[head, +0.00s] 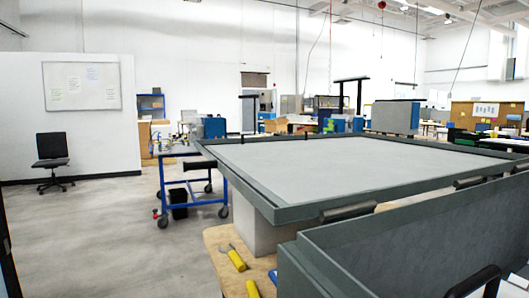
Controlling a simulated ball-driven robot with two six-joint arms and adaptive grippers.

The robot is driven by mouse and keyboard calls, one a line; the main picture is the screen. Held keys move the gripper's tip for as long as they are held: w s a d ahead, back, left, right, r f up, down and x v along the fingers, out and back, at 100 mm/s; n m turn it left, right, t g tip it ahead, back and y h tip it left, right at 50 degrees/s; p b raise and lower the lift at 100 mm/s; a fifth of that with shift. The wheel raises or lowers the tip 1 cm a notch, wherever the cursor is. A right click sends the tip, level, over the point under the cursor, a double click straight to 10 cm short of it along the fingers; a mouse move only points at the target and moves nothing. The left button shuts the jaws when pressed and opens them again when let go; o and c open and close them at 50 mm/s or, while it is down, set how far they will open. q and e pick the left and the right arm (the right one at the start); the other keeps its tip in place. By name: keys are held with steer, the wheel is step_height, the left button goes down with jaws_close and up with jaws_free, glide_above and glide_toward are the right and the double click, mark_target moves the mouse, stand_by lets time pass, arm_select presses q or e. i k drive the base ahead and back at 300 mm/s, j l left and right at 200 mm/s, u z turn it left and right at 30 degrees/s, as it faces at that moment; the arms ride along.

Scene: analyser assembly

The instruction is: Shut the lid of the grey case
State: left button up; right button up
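The grey case (400,250) fills the lower right of the head view, cut off by the frame edges. Black hinge-like cylinders (347,212) lie along the edge between lid and case. A black curved piece (474,282), perhaps a handle, shows at the case's near side in the bottom right corner. Neither of my grippers can be made out.
A pale block (258,228) stands under the lid on a wooden tabletop (222,245). Yellow-handled tools (236,258) lie there beside the case. A blue cart (190,185) and a black chair (52,160) stand on the left. The floor between them and the bench is clear.

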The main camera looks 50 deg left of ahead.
mark_target(289, 180)
steer(key=u, duration=1.1)
steer(key=j+z, duration=0.1)
steer(key=z, duration=0.25)
steer(key=i+j+z, duration=0.15)
steer(key=j+z, duration=1.1)
steer(key=j, duration=2.95)
steer(key=k, duration=0.05)
